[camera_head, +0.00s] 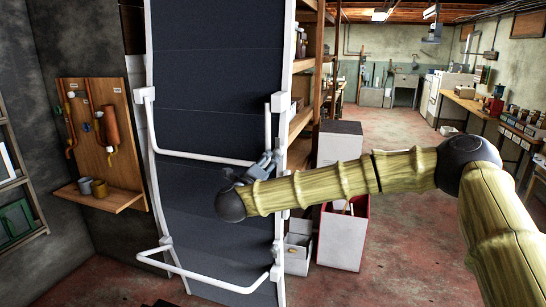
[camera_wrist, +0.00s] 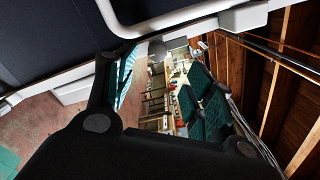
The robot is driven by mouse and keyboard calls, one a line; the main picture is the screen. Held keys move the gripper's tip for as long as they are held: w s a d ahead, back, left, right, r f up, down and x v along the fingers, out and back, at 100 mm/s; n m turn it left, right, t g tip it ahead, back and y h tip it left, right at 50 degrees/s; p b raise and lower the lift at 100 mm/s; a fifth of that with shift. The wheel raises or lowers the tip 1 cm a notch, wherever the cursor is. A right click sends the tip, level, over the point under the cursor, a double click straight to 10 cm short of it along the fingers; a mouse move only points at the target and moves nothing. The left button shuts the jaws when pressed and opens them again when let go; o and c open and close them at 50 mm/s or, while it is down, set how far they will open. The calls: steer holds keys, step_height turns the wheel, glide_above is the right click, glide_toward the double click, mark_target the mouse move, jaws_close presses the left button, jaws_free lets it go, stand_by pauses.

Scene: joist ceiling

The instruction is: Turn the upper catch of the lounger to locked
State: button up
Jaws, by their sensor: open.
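The lounger (camera_head: 210,120) stands upright, with dark blue fabric and a white tube frame. White brackets sit on its frame: an upper right one (camera_head: 280,102), an upper left one (camera_head: 146,95) and a lower right one (camera_head: 276,272). I cannot tell which part is the upper catch or how it is turned. My gripper (camera_head: 268,162) is at the right rail, below the upper right bracket. In the wrist view my gripper (camera_wrist: 162,75) is open, with nothing between its teal pads. A white tube and bracket (camera_wrist: 243,17) pass above the fingers there.
A wooden pegboard with a shelf (camera_head: 115,199) and cups hangs left of the lounger. A red-and-white bin (camera_head: 342,238) and a white box (camera_head: 298,254) stand right of it, near my arm. The floor (camera_head: 420,220) farther right is open.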

mark_target(275, 155)
steer(key=p+x, duration=0.1)
steer(key=x, duration=0.7)
steer(key=shift+w+f, duration=0.1)
steer(key=shift+w, duration=0.15)
steer(key=c, duration=1)
